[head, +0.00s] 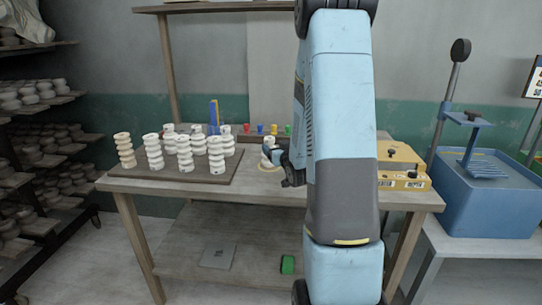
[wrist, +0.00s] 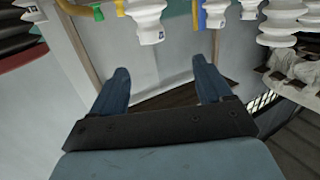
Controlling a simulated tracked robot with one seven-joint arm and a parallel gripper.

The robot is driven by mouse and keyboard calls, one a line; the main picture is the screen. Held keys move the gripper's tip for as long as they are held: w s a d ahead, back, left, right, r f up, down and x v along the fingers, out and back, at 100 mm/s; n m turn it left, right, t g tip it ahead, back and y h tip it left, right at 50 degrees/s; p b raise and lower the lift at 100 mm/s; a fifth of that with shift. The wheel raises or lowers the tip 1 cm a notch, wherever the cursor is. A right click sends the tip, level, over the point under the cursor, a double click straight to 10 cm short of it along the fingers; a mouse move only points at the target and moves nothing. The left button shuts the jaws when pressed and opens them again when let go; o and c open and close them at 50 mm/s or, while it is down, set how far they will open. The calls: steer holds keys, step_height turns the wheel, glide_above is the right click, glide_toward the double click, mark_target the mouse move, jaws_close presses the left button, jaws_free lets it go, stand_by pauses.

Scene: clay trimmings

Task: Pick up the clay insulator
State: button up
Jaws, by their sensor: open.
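A white ribbed clay insulator (head: 267,151) stands apart from the others on the table, by a yellow ring (head: 268,167). My gripper (head: 279,158) is close on its right and partly covers it. In the wrist view a white insulator (wrist: 149,20) is at the top, cut off by the frame edge, beyond the fingertips. My gripper (wrist: 160,68) is open there, with nothing between its two blue fingers. I cannot tell the exact gap to the insulator.
Several white insulators (head: 216,155) and a tan one (head: 125,151) stand on a dark board (head: 200,176) at left. Small coloured cups (head: 260,128) and a blue upright piece (head: 214,115) are behind. A yellow box (head: 402,180) sits at right. My arm hides the table's middle right.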

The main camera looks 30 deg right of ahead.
mark_target(268, 137)
steer(key=shift+t, duration=0.5)
steer(key=w+d, duration=0.1)
steer(key=w, duration=0.3)
steer(key=w+d+f, duration=0.1)
steer(key=w, duration=0.4)
steer(key=w+d, duration=0.1)
steer(key=w, duration=0.3)
steer(key=shift+w+d+f, duration=0.15)
steer(key=shift+w+f, duration=0.05)
steer(key=shift+f, duration=0.15)
steer(key=shift+c, duration=0.3)
jaws_close()
